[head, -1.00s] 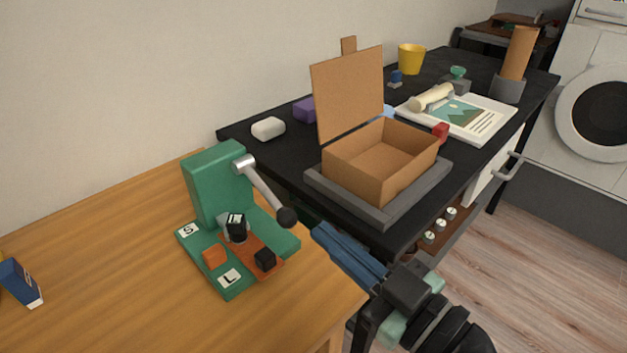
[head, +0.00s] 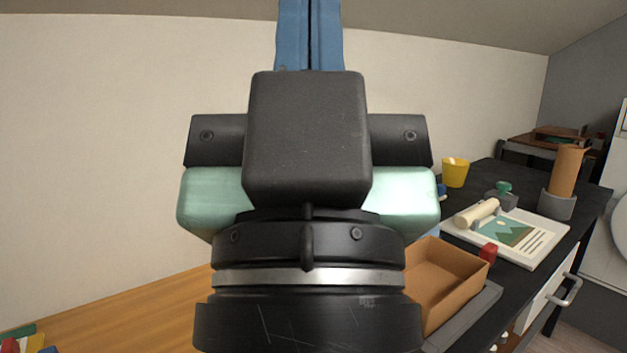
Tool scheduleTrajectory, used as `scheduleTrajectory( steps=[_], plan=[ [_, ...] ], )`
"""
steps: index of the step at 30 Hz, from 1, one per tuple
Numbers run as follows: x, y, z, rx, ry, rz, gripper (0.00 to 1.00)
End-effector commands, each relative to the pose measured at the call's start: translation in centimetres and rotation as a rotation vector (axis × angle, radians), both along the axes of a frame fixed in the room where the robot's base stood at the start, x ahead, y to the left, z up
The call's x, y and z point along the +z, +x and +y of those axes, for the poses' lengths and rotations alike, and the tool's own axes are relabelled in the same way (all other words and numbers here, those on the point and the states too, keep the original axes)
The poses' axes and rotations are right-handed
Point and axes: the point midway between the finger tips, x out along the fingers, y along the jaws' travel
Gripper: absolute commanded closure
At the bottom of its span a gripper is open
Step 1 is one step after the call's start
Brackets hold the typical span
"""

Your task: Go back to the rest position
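My gripper (head: 309,28) is raised close in front of the head camera and points up. Its two blue fingers lie side by side with only a thin dark line between them, so it looks shut. Nothing shows between the fingers, but their tips are cut off by the top edge of the picture. My wrist and the gripper's body fill the middle of the view and hide much of the scene behind.
The open cardboard box (head: 450,274) stands on the black table (head: 560,243) at right, partly hidden. A yellow cup (head: 455,173), a printed sheet (head: 540,238) and a brown cylinder (head: 567,172) are farther back. The wooden table (head: 130,310) shows at lower left.

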Motion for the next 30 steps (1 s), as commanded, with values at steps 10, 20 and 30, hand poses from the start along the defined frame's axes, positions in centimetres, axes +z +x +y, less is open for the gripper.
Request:
scheduleTrajectory(
  steps=[10, 20, 30],
  plan=[
    [11.8, 0.2, -0.1, -0.004, -0.003, 0.008, 1.0],
    [21.8, 0.3, -0.1, -0.004, -0.003, 0.011, 1.0],
    [28.8, 0.3, -0.1, -0.003, -0.003, 0.011, 1.0]
  ],
)
